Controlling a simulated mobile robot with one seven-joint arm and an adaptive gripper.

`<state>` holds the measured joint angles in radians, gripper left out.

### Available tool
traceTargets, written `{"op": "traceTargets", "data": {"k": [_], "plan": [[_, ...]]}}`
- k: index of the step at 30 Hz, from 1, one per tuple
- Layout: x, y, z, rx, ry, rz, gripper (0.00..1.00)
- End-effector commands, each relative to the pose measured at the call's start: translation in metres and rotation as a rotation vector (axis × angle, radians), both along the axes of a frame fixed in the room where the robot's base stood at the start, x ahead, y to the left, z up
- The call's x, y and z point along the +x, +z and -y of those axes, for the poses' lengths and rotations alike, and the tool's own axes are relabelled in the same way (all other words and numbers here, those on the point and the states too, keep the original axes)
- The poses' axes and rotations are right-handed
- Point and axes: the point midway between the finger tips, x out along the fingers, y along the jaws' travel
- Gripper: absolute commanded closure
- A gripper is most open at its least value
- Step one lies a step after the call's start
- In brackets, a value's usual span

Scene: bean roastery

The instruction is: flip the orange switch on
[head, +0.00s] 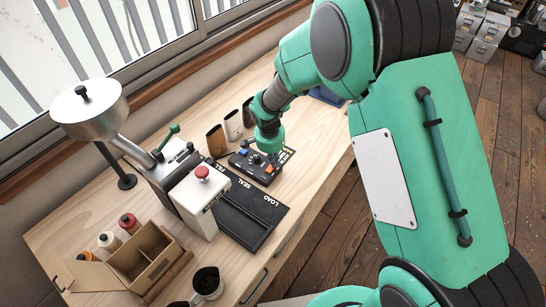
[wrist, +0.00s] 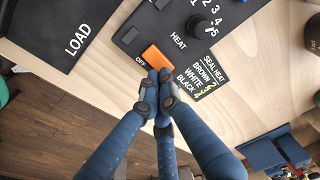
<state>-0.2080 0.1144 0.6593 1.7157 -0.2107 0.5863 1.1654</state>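The orange switch (wrist: 157,57) sits on the edge of a dark control box (wrist: 182,22) in the wrist view, with "OFF" printed beside it and "HEAT" above. In the head view the box (head: 245,163) lies on the bench and the switch (head: 270,169) is a small orange spot at its right end. My gripper (wrist: 159,80) has its blue fingers drawn together, with nothing between them. The tips are right at the switch's lower edge; I cannot tell whether they touch it. In the head view my arm's green end is over the box and the fingertips are hidden.
A black mat (head: 252,214) marked "SEAL" and "LOAD" lies beside the box. A white machine with a red button (head: 202,172) stands left of it. Several cups (head: 216,140) stand behind. A "SEAL HEAT" label card (wrist: 204,75) lies by the box. The bench's front edge (wrist: 75,60) is close.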

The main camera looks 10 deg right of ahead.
Motion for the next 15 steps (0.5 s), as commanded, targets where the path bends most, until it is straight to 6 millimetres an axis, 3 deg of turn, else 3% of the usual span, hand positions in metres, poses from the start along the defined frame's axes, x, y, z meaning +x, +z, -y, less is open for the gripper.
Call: {"op": "traceTargets", "data": {"k": [15], "plan": [[0.0009,-0.0079,0.0009,0.0,0.0,0.0,1.0]]}}
